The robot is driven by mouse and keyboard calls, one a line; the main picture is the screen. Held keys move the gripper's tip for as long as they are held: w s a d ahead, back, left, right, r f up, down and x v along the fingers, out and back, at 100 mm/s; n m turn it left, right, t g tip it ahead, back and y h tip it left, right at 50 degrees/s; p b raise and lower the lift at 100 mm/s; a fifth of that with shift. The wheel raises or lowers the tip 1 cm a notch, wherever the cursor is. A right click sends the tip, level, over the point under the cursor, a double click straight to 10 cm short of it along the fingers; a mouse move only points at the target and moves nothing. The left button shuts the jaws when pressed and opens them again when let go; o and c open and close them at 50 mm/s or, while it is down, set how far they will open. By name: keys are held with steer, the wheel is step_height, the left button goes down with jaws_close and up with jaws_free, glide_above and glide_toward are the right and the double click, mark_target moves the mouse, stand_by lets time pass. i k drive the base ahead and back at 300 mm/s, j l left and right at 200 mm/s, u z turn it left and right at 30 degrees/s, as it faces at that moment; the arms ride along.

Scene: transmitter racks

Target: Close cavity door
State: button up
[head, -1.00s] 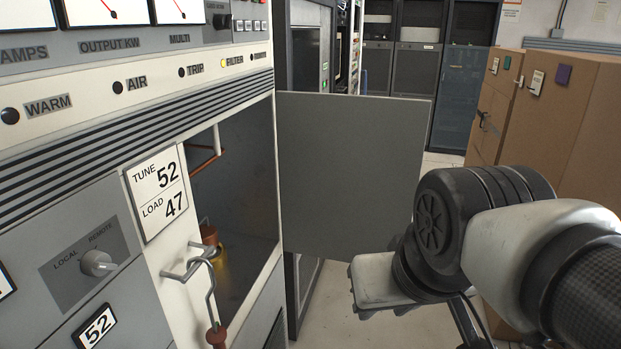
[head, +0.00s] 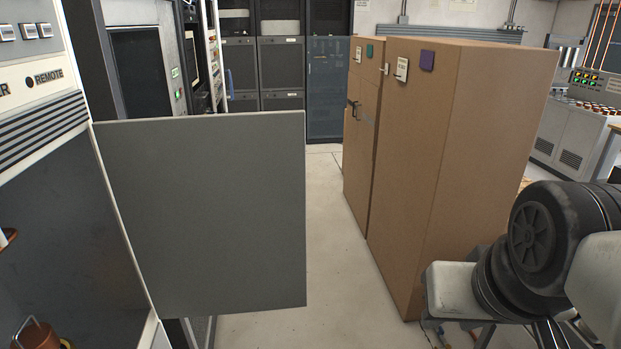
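The cavity door (head: 205,215) is a flat grey panel. It stands wide open, hinged on its left edge at the right side of the cavity opening in the transmitter rack. The open cavity (head: 55,235) shows at the left, dark inside, with a copper-coloured part (head: 38,335) low down.
A tall brown cabinet (head: 455,150) stands right of the door, close to my arm. Pale floor (head: 330,250) lies free between door and cabinet. Dark racks (head: 280,65) line the back. A control console (head: 580,125) stands at the far right.

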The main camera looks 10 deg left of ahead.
mark_target(212, 208)
steer(key=i, duration=1.6)
steer(key=i+u, duration=0.4)
steer(key=i, duration=0.3)
steer(key=i+l+u, duration=0.1)
steer(key=i+u, duration=0.3)
steer(key=i, duration=0.35)
steer(key=i+u, duration=0.2)
steer(key=u, duration=1.5)
steer(key=k+j+u, duration=0.1)
steer(key=u, duration=3.15)
steer(key=j, duration=0.1)
